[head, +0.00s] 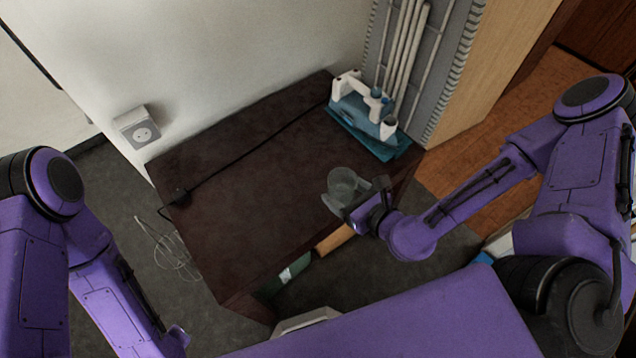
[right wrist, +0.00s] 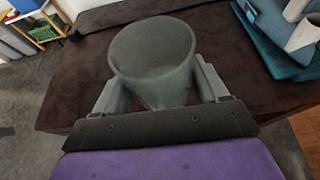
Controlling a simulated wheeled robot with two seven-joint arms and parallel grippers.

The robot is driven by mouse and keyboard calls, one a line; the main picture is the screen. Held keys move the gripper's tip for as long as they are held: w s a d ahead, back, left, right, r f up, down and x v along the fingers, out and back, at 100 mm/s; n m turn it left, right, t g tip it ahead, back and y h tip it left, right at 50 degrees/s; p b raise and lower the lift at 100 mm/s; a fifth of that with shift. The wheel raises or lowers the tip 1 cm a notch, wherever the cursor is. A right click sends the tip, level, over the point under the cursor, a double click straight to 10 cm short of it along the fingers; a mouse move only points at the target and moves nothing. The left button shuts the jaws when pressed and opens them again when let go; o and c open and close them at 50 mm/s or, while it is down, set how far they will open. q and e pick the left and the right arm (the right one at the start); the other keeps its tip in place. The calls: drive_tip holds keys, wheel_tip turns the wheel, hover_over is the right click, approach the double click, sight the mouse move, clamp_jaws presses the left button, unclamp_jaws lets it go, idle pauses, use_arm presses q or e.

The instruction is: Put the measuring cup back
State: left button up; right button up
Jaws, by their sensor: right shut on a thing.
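The measuring cup (head: 346,184) is a clear, greyish cup at the right part of the dark brown table (head: 235,190). In the right wrist view the cup (right wrist: 153,62) stands between the two fingers, its round rim toward the camera. My right gripper (head: 362,200) is shut on the cup and holds it over the table's right part near the front edge. I cannot tell whether the cup's base touches the tabletop. My left arm comes in at the left, but its gripper does not show.
A blue and white appliance (head: 365,108) stands on a teal folded cloth or mat (head: 388,148) at the table's back right. A wire item (head: 170,252) lies on the floor at left.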

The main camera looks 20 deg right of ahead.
drive_tip(key=d+f+b+x, duration=0.1)
drive_tip(key=b+x, duration=0.7)
drive_tip(key=b, duration=0.2)
hover_over(319, 187)
drive_tip(key=f, duration=0.4)
drive_tip(key=shift+s+f, duration=0.2)
drive_tip(key=shift+f, duration=0.2)
drive_tip(key=f, duration=0.2)
drive_tip(key=shift+w+f, duration=0.2)
drive_tip(key=shift+f, duration=0.2)
drive_tip(key=shift+w+f, duration=0.1)
drive_tip(key=shift+f, duration=0.3)
drive_tip(key=shift+f, duration=0.15)
drive_tip(key=o, duration=1.2)
